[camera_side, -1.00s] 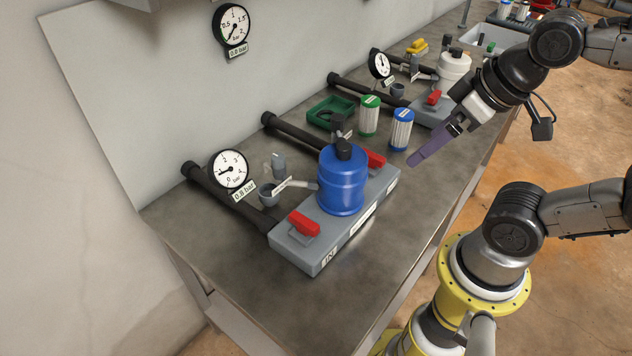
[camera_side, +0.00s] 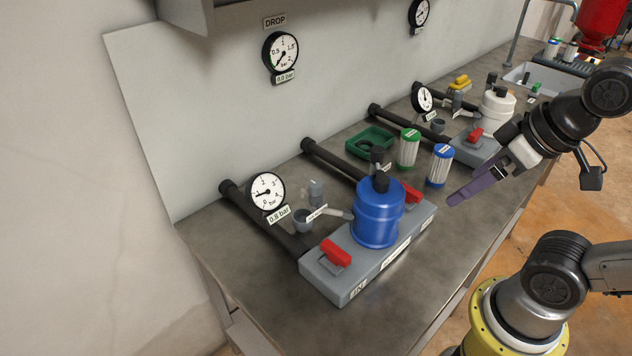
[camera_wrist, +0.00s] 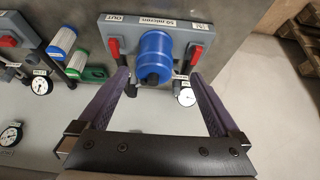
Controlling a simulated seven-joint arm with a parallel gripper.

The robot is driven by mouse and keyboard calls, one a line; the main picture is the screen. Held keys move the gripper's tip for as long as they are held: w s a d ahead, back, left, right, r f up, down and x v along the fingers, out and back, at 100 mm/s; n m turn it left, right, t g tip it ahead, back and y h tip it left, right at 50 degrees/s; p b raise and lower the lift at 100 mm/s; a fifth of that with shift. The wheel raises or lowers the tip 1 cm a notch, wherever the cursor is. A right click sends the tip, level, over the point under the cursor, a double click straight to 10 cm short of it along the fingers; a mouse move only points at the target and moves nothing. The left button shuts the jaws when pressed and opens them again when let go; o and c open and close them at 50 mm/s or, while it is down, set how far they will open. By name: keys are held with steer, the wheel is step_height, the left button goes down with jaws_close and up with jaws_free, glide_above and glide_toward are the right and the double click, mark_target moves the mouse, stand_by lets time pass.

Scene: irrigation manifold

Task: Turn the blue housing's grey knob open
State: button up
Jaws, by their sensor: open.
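The blue housing (camera_side: 378,212) stands upright on a grey manifold block; it also shows in the wrist view (camera_wrist: 155,55). A small grey knob (camera_side: 316,189) stands above a grey cup to the left of the housing, near a white tag. I cannot tell for sure that it is the housing's own knob, nor how far it is turned. I cannot make it out in the wrist view. My gripper (camera_side: 452,199) is open and empty, its purple fingers to the right of the housing and apart from it. In the wrist view the fingers (camera_wrist: 158,76) spread either side of the housing's picture.
Red handles (camera_side: 336,253) sit at both ends of the block. A gauge (camera_side: 267,191) reads about 0.8 bar. Green (camera_side: 409,148) and blue (camera_side: 440,165) cartridges and a green tray (camera_side: 370,141) stand behind. A white housing (camera_side: 497,108) is farther back. The front bench strip is clear.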

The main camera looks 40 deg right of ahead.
steer(key=shift+s+n, duration=0.1)
steer(key=shift+n, duration=0.3)
steer(key=c, duration=0.5)
steer(key=shift+o, duration=0.2)
steer(key=w+r+n, duration=0.5)
steer(key=r+n, duration=0.2)
steer(key=n, duration=0.1)
steer(key=w+a+r+n+g, duration=0.25)
steer(key=w+n, duration=0.25)
steer(key=w, duration=0.3)
steer(key=n+g, duration=0.3)
steer(key=n, duration=0.1)
glide_above(316, 183)
step_height(316, 183, down, 8)
step_height(316, 183, down, 14)
steer(key=shift+r, duration=0.1)
jaws_close()
